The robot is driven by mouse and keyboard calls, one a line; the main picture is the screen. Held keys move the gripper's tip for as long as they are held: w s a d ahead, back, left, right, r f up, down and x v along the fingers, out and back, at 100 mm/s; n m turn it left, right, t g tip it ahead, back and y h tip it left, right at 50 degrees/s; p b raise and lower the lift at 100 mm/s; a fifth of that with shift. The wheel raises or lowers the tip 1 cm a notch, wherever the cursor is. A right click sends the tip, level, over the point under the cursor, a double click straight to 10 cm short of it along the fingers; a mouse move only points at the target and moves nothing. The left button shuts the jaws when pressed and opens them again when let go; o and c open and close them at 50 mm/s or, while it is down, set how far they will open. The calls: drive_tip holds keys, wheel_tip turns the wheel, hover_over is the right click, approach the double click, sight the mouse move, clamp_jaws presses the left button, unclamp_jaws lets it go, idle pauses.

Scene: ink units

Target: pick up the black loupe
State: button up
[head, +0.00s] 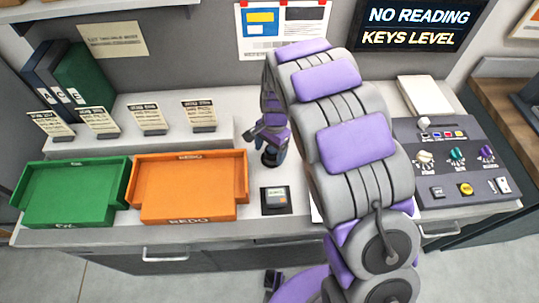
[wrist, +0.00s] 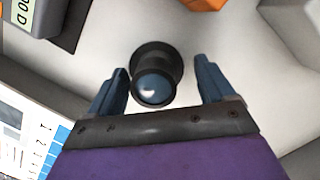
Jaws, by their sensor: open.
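The black loupe (wrist: 157,62) stands on the pale counter in the wrist view, with a dark flared body and a bluish glass lens facing the camera. My gripper (wrist: 160,66) is open, with one blue finger on each side of the loupe and a visible gap on both sides. In the head view my gripper (head: 266,134) points down at the counter right of the orange tray. The loupe (head: 269,158) shows there as a small dark shape just under it, partly hidden by the fingers.
An orange REDO tray (head: 190,212) and a green tray (head: 70,216) lie to the left. A small device with a display (head: 274,199) sits in front of the loupe. A control panel (head: 455,200) with knobs is at right. A printed sheet (wrist: 28,125) lies nearby.

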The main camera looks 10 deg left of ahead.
drive_tip(key=shift+f, duration=0.45)
drive_tip(key=shift+d+r, duration=0.15)
drive_tip(key=shift+d, duration=0.4)
drive_tip(key=shift+c, duration=0.5)
drive_tip(key=c, duration=0.3)
drive_tip(key=shift+a, duration=0.4)
drive_tip(key=c, duration=0.7)
drive_tip(key=shift+d, duration=0.25)
